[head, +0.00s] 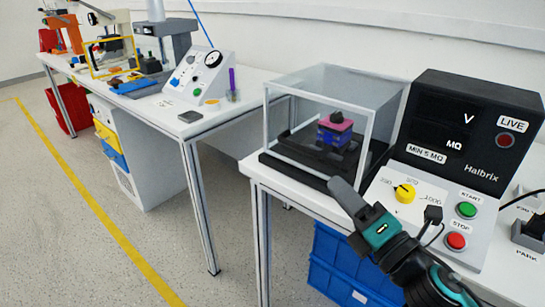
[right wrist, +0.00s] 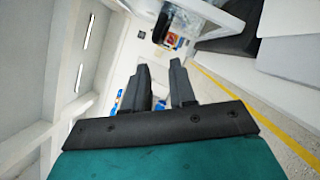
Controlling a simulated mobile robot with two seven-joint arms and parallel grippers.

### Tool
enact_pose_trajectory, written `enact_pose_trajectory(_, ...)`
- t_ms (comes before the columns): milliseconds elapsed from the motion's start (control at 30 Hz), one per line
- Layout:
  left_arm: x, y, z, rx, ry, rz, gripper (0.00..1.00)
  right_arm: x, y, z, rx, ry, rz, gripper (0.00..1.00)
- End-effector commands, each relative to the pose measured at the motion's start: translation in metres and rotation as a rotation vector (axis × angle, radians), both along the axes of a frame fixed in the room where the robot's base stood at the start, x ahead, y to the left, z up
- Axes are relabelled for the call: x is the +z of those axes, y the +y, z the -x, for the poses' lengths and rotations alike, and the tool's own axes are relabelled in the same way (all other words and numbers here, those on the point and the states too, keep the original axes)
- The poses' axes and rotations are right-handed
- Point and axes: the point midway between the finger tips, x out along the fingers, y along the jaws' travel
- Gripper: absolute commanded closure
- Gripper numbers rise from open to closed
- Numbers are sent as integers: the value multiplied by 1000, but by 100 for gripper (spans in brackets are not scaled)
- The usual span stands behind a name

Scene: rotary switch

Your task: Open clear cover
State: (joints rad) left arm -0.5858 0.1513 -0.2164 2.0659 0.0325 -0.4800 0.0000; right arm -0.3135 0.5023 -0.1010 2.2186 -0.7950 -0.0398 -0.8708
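The clear cover (head: 372,112) is a see-through box with pale edges, standing closed on a black base (head: 300,172) at the table's left end. Inside it are a pink and blue block (head: 335,127) and dark fixture parts. My right gripper (head: 340,186) is in front of the base's lower right edge, pointing up and left; whether it touches cannot be told. In the right wrist view its two dark fingers (right wrist: 160,75) stand apart with nothing between them. My left gripper is not in view.
A black instrument (head: 470,125) stands right of the cover. Its sloped panel has a yellow rotary knob (head: 405,193), a green button (head: 467,210) and a red button (head: 456,241). Blue crates (head: 335,262) sit below. Another bench (head: 190,130) stands left across open floor.

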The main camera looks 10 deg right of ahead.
Motion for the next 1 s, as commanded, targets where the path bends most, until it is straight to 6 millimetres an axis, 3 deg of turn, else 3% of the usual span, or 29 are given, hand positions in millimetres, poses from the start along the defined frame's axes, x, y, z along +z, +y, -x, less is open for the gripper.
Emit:
enact_pose_trajectory(267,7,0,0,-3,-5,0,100,9,8,-20,1,-15,18,75)
enact_pose_trajectory(800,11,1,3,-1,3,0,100,25,34,-95,0,-12,14,75)
enact_pose_trajectory(1000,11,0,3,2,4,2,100,28,41,-113,1,-10,13,75)
